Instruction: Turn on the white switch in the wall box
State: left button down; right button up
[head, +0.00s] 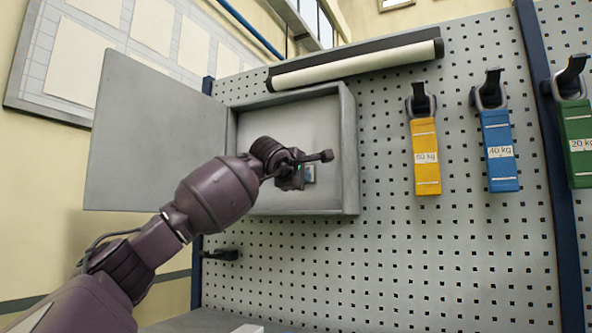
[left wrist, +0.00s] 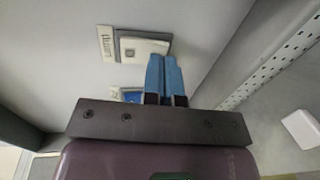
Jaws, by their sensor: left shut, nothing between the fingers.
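The wall box (head: 350,150) hangs on the pegboard with its door (head: 150,140) swung open to the left. My left arm reaches into the box, and the left gripper (left wrist: 168,58) is shut and empty. In the left wrist view, the white switch (left wrist: 142,46) is on the back wall of the box with a label plate beside it. The closed blue fingertips are at its lower right edge; I cannot tell whether they touch it. A blue switch (left wrist: 131,95) is partly hidden behind the gripper and also shows in the head view (head: 309,174). The white switch is hidden in the head view.
A rolled white tube (head: 355,66) lies above the box. Yellow (head: 425,158), blue (head: 499,150) and green (head: 577,135) blocks hang on the pegboard to the right.

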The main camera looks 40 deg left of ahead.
pick_arm(q)
jog(key=shift+w+a, duration=0.1)
jog(key=shift+w, duration=0.1)
pick_arm(e)
jog(key=shift+s+d+f, duration=0.1)
jog(key=shift+s+f, duration=0.2)
jog(key=shift+s, duration=0.2)
pick_arm(q)
jog(key=shift+f, duration=0.1)
pick_arm(e)
jog(key=shift+w+f, duration=0.1)
pick_arm(q)
jog(key=shift+w+f+t+b, duration=0.25)
jog(key=shift+t+b, duration=0.15)
jog(key=shift+b, duration=0.25)
jog(key=shift+r, duration=0.25)
jog(key=shift+s, duration=0.1)
pick_arm(e)
jog(key=shift+w, duration=0.45)
